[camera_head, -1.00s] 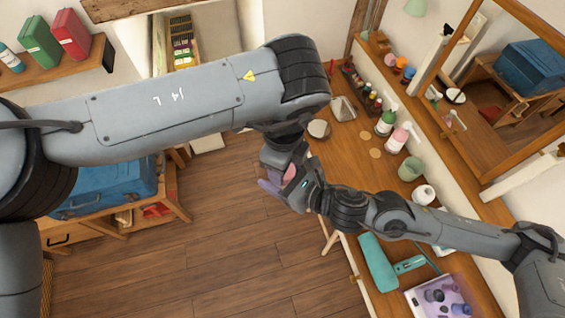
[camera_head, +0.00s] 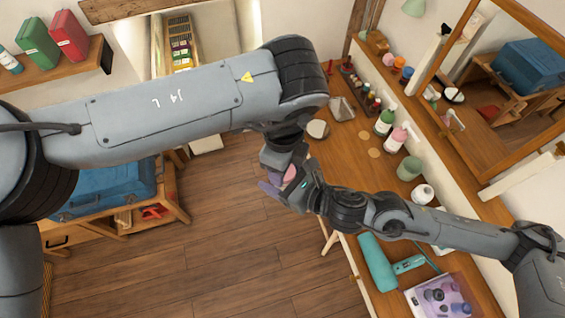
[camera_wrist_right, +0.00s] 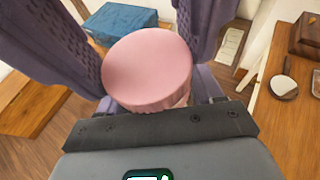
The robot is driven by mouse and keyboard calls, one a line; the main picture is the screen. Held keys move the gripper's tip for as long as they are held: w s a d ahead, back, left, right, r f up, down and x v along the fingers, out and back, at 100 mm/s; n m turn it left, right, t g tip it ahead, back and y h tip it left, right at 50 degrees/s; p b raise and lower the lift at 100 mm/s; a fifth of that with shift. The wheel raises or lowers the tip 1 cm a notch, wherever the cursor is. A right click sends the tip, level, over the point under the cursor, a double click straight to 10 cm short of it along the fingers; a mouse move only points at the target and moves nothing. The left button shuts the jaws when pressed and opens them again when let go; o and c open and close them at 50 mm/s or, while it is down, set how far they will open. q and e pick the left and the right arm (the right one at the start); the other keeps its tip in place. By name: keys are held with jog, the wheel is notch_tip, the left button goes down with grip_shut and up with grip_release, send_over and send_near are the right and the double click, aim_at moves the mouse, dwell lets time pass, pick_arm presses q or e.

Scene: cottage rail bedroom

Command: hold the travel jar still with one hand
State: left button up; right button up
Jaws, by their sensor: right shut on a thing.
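The travel jar, with a round pink ribbed lid (camera_wrist_right: 147,69), sits between the two purple fingers of my right gripper (camera_wrist_right: 140,50) in the right wrist view. In the head view a small pink part of the jar (camera_head: 290,173) shows between my two hands, in the air over the floor. My right gripper (camera_head: 278,190) is shut on the jar. My left gripper (camera_head: 284,157) comes down from above, close against the jar; its fingers are mostly hidden, so I cannot tell its opening. The jar's body is mostly hidden below the lid.
The wooden dressing table (camera_head: 338,165) at the right holds bottles, a green cup (camera_head: 410,168), a teal hair dryer (camera_head: 378,265) and a purple-and-white box (camera_head: 442,297). A blue case (camera_head: 105,188) rests on a wooden stand at left. The floor (camera_head: 210,250) between is clear.

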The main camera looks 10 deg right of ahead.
pick_arm(q)
jog(key=shift+s+d+f, duration=0.1)
jog(key=shift+s+f, duration=0.05)
jog(key=shift+f, duration=0.55)
jog(key=shift+r, duration=0.1)
dwell(0.4)
jog(key=shift+r, duration=0.25)
jog(key=shift+s+d+r, duration=0.1)
jog(key=shift+r, duration=0.45)
dwell(0.4)
jog(key=shift+c, duration=0.5)
jog(key=shift+w+f, duration=0.2)
jog(key=shift+f, duration=0.3)
jog(key=o, duration=1.1)
jog(key=shift+a, duration=0.2)
